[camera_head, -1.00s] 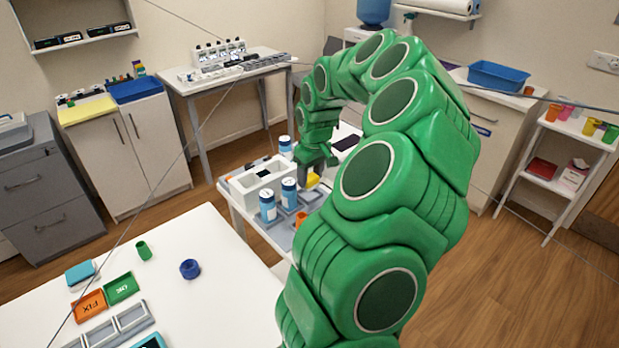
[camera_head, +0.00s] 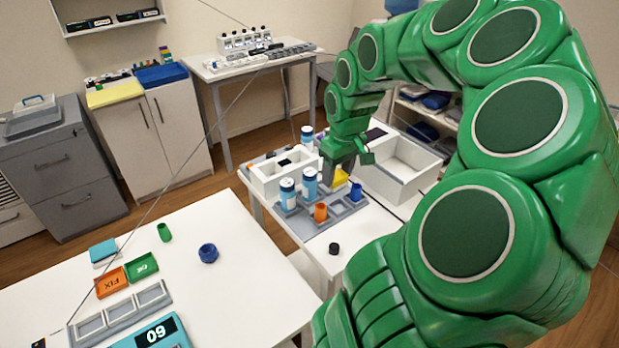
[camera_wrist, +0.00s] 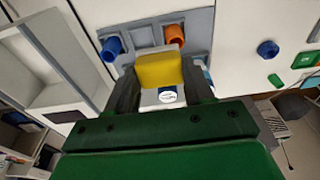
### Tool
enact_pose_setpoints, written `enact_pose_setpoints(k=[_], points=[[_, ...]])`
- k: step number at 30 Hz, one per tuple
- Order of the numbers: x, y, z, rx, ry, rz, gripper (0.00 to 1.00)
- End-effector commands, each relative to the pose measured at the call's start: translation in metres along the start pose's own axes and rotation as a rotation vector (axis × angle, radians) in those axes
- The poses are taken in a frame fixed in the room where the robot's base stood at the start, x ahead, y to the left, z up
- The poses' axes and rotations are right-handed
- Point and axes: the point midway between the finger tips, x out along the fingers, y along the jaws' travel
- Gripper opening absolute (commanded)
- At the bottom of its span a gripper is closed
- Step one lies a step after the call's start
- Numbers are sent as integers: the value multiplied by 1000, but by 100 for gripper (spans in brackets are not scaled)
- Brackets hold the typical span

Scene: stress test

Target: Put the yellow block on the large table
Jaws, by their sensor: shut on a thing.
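The yellow block (camera_wrist: 160,70) is between the two dark fingers of my gripper (camera_wrist: 160,92) in the wrist view, and the fingers are shut on it. In the head view my gripper (camera_head: 345,168) points down over the small table, with the yellow block (camera_head: 340,178) partly hidden at its tips. It is above or close to the grey tray; I cannot tell if it touches. The large white table (camera_head: 215,305) fills the lower left of the head view, apart from the gripper.
A white box (camera_head: 400,165) stands behind. On the large table are a blue ring (camera_head: 208,253), a green cup (camera_head: 164,232) and small trays (camera_head: 112,283).

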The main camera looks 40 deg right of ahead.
Motion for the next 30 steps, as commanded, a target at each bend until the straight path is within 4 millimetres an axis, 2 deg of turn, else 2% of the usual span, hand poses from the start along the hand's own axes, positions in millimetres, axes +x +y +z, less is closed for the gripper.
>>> enact_pose_setpoints(k=[11,20,30], points=[[-7,-1,1,0,1,2,23],[-52,-1,-5,0,2,2,23],[-48,-37,-36,-62,-3,-9,23]])
